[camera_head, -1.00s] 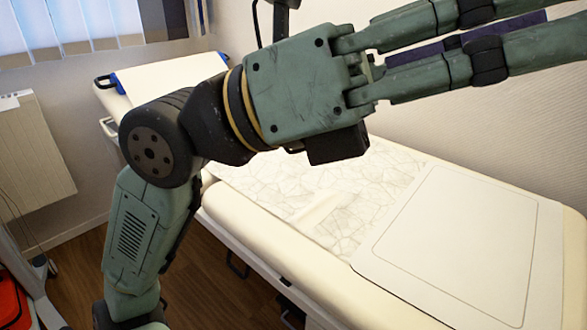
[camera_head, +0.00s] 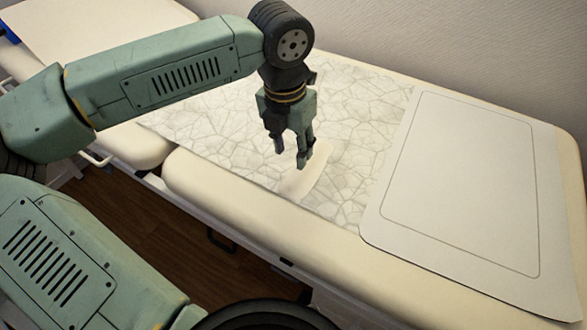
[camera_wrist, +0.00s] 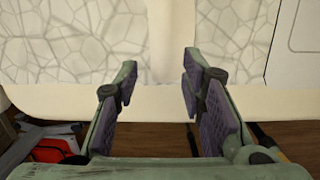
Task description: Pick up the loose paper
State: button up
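A crinkle-patterned pale sheet (camera_head: 220,125) lies flat across the middle of the padded bed. A small plain cream piece (camera_head: 312,178), perhaps the loose paper, lies on it near the bed's front edge. In the wrist view, a plain pale strip (camera_wrist: 173,45) divides the patterned sheet (camera_wrist: 60,45) ahead of the fingers. My gripper (camera_head: 291,152) points down over the cream piece and partly hides it. In the wrist view, my gripper (camera_wrist: 160,78) has its two fingers apart with nothing between them. I cannot tell the exact height of the fingertips above the sheet.
The cream padded bed (camera_head: 230,205) stands against a textured wall (camera_head: 450,45). A white rounded panel with an outline (camera_head: 465,190) lies on its right end. Below its front edge is a wooden floor (camera_head: 130,235). A red object (camera_wrist: 50,150) shows low in the wrist view.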

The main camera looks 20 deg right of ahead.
aim_at(296, 172)
jog(key=shift+w+d+f+p, duration=0.1)
jog(key=shift+d+f+p, duration=0.15)
jog(key=shift+f, duration=0.95)
jog(key=shift+w+d+f+p, duration=0.1)
jog(key=shift+f+p, duration=0.1)
jog(key=shift+f, duration=0.95)
jog(key=shift+w+d+f+p, duration=0.1)
jog(key=shift+d+f+p, duration=0.15)
jog(key=shift+f, duration=0.95)
jog(key=shift+c, duration=0.4)
grip_shut()
